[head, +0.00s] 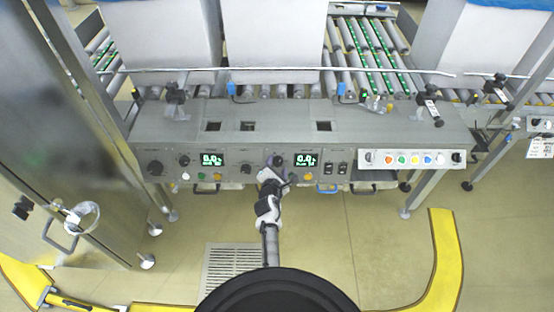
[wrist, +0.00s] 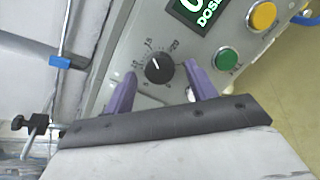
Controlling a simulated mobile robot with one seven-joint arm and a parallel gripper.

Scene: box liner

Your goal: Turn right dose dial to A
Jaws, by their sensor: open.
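The right dose dial (wrist: 158,68) is a round black knob with a white pointer line, on a grey panel with a printed scale of numbers around it. In the wrist view its pointer faces up and slightly left in the picture; I cannot make out a letter A. My gripper (wrist: 160,74) has two purple fingers, one on each side of the dial, apart from it with a gap on both sides. It is open and empty. In the head view my gripper (head: 277,166) is at the panel front, left of the right display (head: 306,160), and largely covers the dial.
A green button (wrist: 227,58) and a yellow button (wrist: 263,15) sit right of the dial in the wrist view. The left display (head: 213,159) and more knobs are left along the panel. A white button box (head: 412,158) is at right.

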